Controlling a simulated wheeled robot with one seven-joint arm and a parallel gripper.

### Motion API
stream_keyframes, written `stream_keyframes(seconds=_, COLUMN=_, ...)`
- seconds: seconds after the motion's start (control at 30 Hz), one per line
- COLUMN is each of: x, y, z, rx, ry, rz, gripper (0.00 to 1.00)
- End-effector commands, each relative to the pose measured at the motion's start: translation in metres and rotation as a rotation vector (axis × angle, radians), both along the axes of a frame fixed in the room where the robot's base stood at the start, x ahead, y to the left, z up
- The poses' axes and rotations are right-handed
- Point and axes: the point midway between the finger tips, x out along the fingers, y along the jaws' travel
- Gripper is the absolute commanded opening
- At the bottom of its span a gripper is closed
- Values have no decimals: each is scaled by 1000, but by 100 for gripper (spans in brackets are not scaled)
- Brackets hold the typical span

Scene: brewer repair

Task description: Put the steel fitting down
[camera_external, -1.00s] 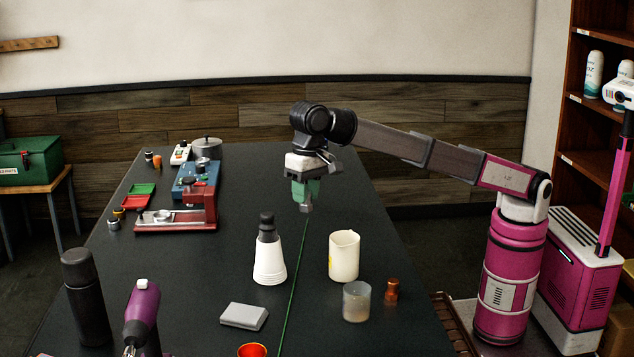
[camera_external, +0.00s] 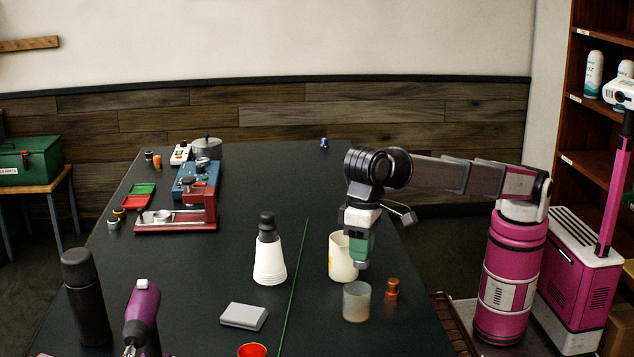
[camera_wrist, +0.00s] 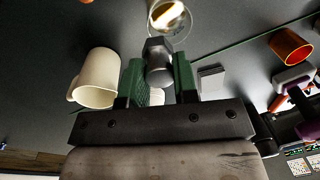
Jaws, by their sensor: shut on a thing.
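My gripper (camera_external: 359,250) has green fingers and hangs over the right part of the dark table, pointing down. It is shut on the steel fitting (camera_external: 362,266), a small grey metal piece sticking out below the fingertips. In the wrist view the fitting (camera_wrist: 158,60) shows between the two green fingers, with its hexagonal end out past them. The fitting is clear of the table, just above and behind the clear glass beaker (camera_external: 356,303), which also shows in the wrist view (camera_wrist: 172,20) just beyond the fitting.
A cream jug (camera_external: 341,262) stands close behind the gripper, partly covered by it. A copper-coloured fitting (camera_external: 392,290) stands right of the beaker. The table's back right is mostly clear.

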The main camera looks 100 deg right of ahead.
Motion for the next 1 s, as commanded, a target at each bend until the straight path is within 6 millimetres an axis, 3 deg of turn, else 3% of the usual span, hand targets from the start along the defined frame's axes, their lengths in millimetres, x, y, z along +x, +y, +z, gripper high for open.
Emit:
stream_keyframes(seconds=0.17, x=19, y=-7, z=-15, rx=0, ry=0, rz=-4, gripper=0)
stream_keyframes(seconds=0.6, x=96, y=-35, z=-64, rx=0, ry=0, rz=-2, gripper=0)
stream_keyframes(seconds=0.77, x=108, y=-40, z=-72, rx=0, ry=0, rz=-1, gripper=0)
stream_keyframes(seconds=1.0, x=109, y=-42, z=-90, rx=0, ry=1, rz=-1, gripper=0)
